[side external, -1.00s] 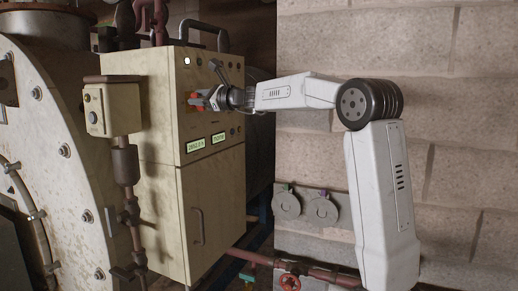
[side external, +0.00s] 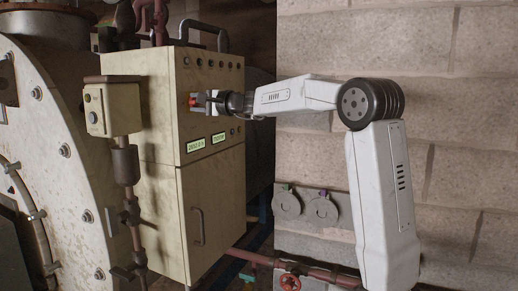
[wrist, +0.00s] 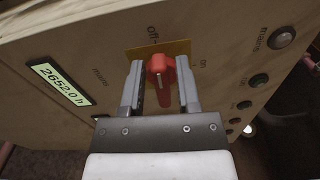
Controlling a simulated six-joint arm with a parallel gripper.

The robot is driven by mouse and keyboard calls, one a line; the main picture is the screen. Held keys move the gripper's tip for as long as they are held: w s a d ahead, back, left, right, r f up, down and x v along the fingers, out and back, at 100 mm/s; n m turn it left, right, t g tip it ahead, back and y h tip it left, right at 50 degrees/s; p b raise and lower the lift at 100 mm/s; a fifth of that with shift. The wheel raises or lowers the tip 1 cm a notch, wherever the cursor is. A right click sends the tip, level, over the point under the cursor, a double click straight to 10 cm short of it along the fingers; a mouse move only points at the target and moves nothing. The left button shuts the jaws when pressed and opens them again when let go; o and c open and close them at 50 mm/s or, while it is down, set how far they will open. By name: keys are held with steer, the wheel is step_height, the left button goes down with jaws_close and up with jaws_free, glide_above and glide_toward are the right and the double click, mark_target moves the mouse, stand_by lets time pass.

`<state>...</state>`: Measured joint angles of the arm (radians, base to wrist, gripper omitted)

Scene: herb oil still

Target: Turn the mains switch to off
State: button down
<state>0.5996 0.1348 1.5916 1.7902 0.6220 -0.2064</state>
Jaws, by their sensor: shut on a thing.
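The mains switch is a red handle (wrist: 160,66) on a yellow plate (wrist: 175,48) on the cream cabinet's front. In the wrist view the handle lies along the picture's up-down line, in line with the word "off" above it; "on" is to the right. My gripper (wrist: 160,88) is shut on the red handle, one finger on each side. The lamp marked "mains" (wrist: 282,38) looks grey and unlit.
The cabinet (side external: 160,130) has a counter display (wrist: 62,84) and a row of lamps or buttons (wrist: 259,80). A small box (side external: 110,108) on a pipe stands left of it. A block wall (side external: 400,40) is behind my arm.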

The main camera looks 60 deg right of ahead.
steer(key=shift+d+f+n, duration=0.3)
steer(key=shift+f+n, duration=0.05)
steer(key=shift+n, duration=0.05)
steer(key=shift+r, duration=0.1)
steer(key=c, duration=0.6)
jaws_free()
steer(key=shift+a+r, duration=0.1)
steer(key=shift+s, duration=0.1)
steer(key=shift+s, duration=3.8)
